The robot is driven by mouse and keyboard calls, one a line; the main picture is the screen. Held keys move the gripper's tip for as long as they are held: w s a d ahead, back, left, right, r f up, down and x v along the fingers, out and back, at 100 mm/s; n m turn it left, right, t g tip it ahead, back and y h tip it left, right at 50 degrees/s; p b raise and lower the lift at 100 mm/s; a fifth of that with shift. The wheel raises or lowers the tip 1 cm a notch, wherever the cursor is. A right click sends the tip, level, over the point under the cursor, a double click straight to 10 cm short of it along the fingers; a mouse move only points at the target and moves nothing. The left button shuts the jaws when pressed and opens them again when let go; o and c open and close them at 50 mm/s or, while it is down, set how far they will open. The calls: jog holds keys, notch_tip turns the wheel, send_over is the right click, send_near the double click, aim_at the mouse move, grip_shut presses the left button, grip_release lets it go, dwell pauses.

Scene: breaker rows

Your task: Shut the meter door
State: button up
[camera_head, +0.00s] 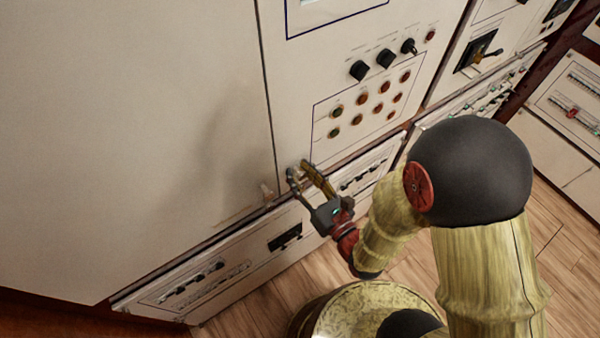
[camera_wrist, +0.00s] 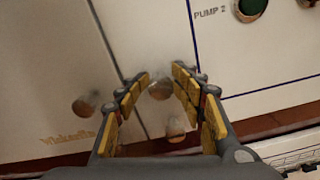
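No door here is clearly labelled as the meter door. A white panel (camera_head: 300,75) with a blue-outlined area, dark knobs and button rows stands beside a large blank white panel (camera_head: 130,120), with a dark seam between them. The wrist view shows the button panel with the "PUMP 2" label (camera_wrist: 211,14). My gripper (camera_head: 304,168) is at the button panel's lower left corner. In the wrist view, my gripper (camera_wrist: 162,74) is open, its fingers on either side of a small round knob (camera_wrist: 160,91). I cannot tell whether they touch it, or whether either panel stands ajar.
Another small knob (camera_wrist: 84,107) is on the blank panel, and one (camera_wrist: 175,132) sits below my fingers. Low breaker panels (camera_head: 225,272) run along underneath. A lever switch (camera_head: 485,52) is at the upper right. Wooden floor (camera_head: 555,235) is clear at the right.

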aim_at(294, 143)
notch_tip(294, 143, up, 10)
jog(key=shift+r, duration=0.2)
dwell(0.4)
jog(key=shift+d, duration=0.1)
